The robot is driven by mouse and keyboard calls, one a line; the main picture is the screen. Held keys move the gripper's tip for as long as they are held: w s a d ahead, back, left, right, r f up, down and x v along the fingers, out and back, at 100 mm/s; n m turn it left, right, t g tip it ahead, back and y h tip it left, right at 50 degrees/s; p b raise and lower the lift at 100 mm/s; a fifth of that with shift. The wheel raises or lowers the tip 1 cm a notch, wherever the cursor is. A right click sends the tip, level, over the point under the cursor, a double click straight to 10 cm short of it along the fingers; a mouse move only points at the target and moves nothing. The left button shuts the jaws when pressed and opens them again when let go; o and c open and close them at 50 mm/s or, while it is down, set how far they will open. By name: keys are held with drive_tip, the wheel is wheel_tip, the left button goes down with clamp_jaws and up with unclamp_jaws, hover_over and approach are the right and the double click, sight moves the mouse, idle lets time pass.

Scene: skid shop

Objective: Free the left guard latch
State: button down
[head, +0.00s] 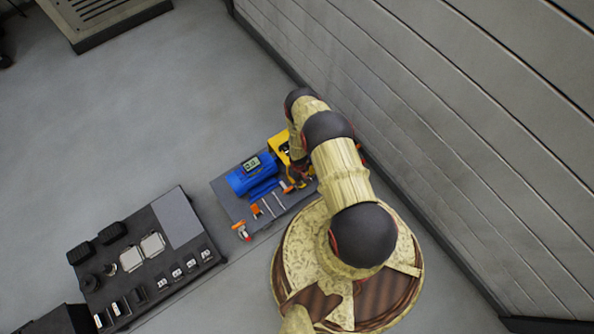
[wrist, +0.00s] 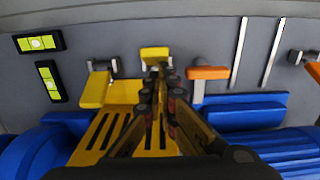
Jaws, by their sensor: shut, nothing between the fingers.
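In the wrist view, a slotted yellow guard (wrist: 122,95) lies under my gripper (wrist: 160,72). My gripper is shut and empty, its fingertips together over the guard's far edge. A yellow latch handle (wrist: 95,88) on a grey bracket is left of the fingertips, apart from them. A second yellow latch piece (wrist: 154,53) is just beyond the fingertips, partly hidden; I cannot tell whether they touch it. An orange handle (wrist: 208,73) stands to the right. In the head view, the yellow guard (head: 278,144) is partly hidden by my arm, and the gripper is mostly hidden.
A blue motor housing (head: 250,178) with a display sits beside the guard on a grey skid (head: 228,205). Two spirit levels (wrist: 40,43) lie at the left, and thin rods (wrist: 239,52) at the right. A wall (head: 440,120) runs close behind my arm. A dark parts bench (head: 180,222) stands left.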

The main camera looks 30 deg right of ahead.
drive_tip(key=shift+w+d+r+p, duration=0.15)
drive_tip(key=shift+r+p, duration=0.65)
drive_tip(key=shift+r, duration=0.55)
drive_tip(key=shift+w+a+r+p, duration=0.15)
drive_tip(key=shift+r+p, duration=0.65)
drive_tip(key=shift+r, duration=0.55)
drive_tip(key=shift+d, duration=0.1)
